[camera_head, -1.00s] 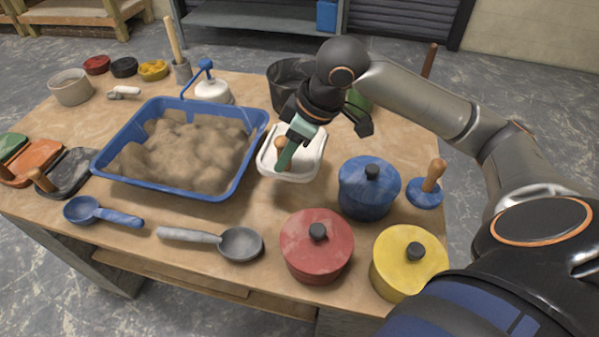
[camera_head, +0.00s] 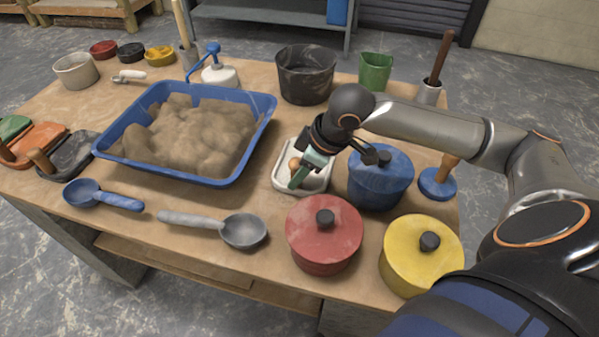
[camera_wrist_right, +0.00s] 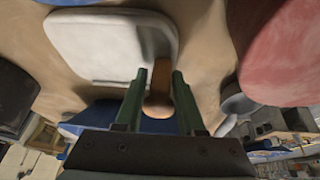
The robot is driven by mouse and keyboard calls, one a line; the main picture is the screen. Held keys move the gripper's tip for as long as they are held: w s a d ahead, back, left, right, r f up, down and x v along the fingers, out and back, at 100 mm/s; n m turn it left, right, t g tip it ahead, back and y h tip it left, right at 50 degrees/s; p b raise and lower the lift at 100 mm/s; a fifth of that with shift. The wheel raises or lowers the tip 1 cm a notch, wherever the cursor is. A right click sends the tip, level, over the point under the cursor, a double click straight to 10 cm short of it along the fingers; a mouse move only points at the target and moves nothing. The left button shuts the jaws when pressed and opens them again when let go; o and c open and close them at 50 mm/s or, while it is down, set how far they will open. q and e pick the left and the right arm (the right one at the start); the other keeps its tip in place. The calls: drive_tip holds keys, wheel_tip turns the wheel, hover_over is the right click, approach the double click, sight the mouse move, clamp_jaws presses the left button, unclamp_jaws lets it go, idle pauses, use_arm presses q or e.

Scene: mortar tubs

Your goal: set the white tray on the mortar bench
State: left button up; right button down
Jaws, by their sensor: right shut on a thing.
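The white tray (camera_head: 288,178) is a small shallow tray on or just above the mortar bench (camera_head: 150,245), between the big blue tub and the blue pot. I cannot tell whether it touches the bench. My right gripper (camera_head: 304,168) is shut on its brown handle. The wrist view shows the tray (camera_wrist_right: 105,42) with its handle (camera_wrist_right: 158,95) between the two green fingers of my right gripper (camera_wrist_right: 157,75). Part of the tray's right side is hidden behind the gripper. My left gripper is not in view.
A blue tub of mortar (camera_head: 190,135) stands left of the tray. A blue pot (camera_head: 380,180) is close on the right, and a red pot (camera_head: 323,235) and yellow pot (camera_head: 420,255) are in front. A black bucket (camera_head: 305,75) stands behind.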

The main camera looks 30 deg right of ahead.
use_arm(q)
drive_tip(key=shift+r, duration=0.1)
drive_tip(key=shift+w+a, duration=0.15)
use_arm(e)
drive_tip(key=c, duration=0.5)
unclamp_jaws()
use_arm(q)
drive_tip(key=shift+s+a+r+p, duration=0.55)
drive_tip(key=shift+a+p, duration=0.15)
drive_tip(key=shift+p, duration=0.6)
use_arm(e)
drive_tip(key=v, duration=1.2)
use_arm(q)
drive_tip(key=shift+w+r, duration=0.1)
use_arm(e)
drive_tip(key=shift+r, duration=0.1)
